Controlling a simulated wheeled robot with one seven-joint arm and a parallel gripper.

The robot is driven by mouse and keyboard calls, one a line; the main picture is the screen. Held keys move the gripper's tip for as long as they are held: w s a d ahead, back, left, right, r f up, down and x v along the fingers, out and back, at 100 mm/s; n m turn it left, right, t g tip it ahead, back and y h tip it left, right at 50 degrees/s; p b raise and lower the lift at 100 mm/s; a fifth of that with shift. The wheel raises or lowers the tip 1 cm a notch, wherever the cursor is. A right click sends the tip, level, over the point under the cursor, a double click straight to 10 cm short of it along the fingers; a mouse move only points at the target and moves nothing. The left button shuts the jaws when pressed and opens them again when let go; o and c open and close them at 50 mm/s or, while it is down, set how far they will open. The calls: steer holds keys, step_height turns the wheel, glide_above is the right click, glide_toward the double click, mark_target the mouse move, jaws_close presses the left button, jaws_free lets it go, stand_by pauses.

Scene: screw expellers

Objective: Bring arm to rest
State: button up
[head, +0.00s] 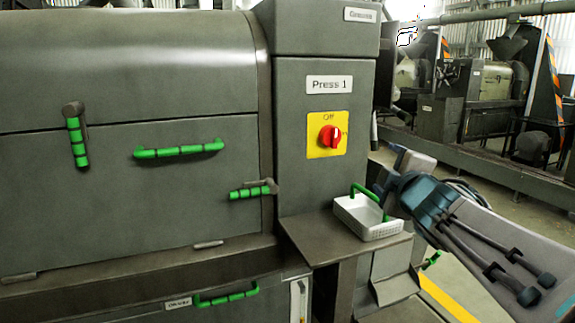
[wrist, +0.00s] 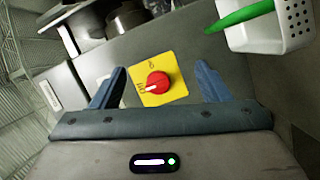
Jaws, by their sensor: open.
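My gripper (wrist: 160,68) is open, with its two blue-grey fingers apart and nothing between them. In the head view my arm comes in from the right and ends just right of the white basket, clear of the press panel. The fingertips are hard to make out there. The red knob (head: 330,138) sits on a yellow plate (head: 315,150) marked "Off" at the top, under the "Press 1" label. In the wrist view the red knob (wrist: 158,83) shows between the fingers, apart from them.
A white basket (head: 371,230) with a green handle stands on a small shelf (head: 312,240) close to my arm; it also shows in the wrist view (wrist: 262,38). Green-handled levers (head: 252,190) are on the press.

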steer(key=s+a+f+m+g+p, duration=0.3)
steer(key=s+f+m+g+p, duration=0.2)
steer(key=s, duration=0.6)
steer(key=s+a+f+m+g+p, duration=0.3)
steer(key=s+f+m+g+p, duration=0.3)
steer(key=s+f+m+g, duration=0.3)
steer(key=shift+s+a+m, duration=0.3)
steer(key=shift+s+a, duration=0.05)
steer(key=shift+s, duration=0.7)
